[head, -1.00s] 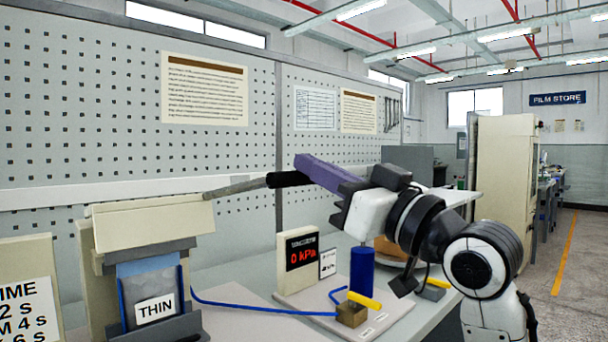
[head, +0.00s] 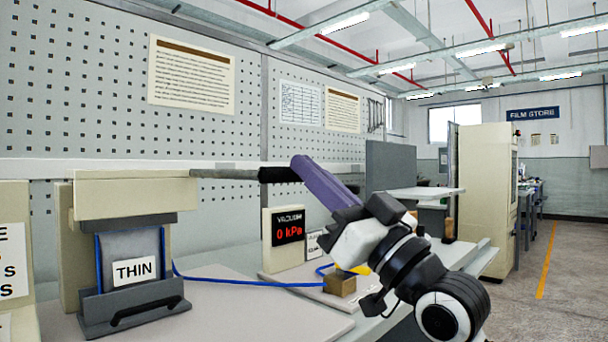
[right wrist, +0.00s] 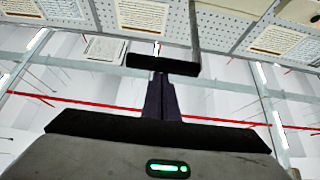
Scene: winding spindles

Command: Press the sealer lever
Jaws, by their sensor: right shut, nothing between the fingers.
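The sealer (head: 125,196) stands at the left of the head view, with a beige top bar over a dark frame. A blue-edged panel marked THIN sits in its front. Its grey lever (head: 225,173) runs right from the top bar, nearly level in the picture, and ends in a black grip (head: 278,174). My right gripper (head: 300,164) is shut and empty, its purple fingers reaching up-left to the grip's outer end. The tips look touching or very close. In the right wrist view the fingers (right wrist: 160,95) end just below the dark grip (right wrist: 161,62). My left gripper is not in view.
A vacuum display (head: 289,228) reading 0 kPa stands behind my arm, with a brass block (head: 340,284) and blue tube on the bench. A beige cabinet (head: 483,195) stands farther right. The bench front, right of the sealer, is clear.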

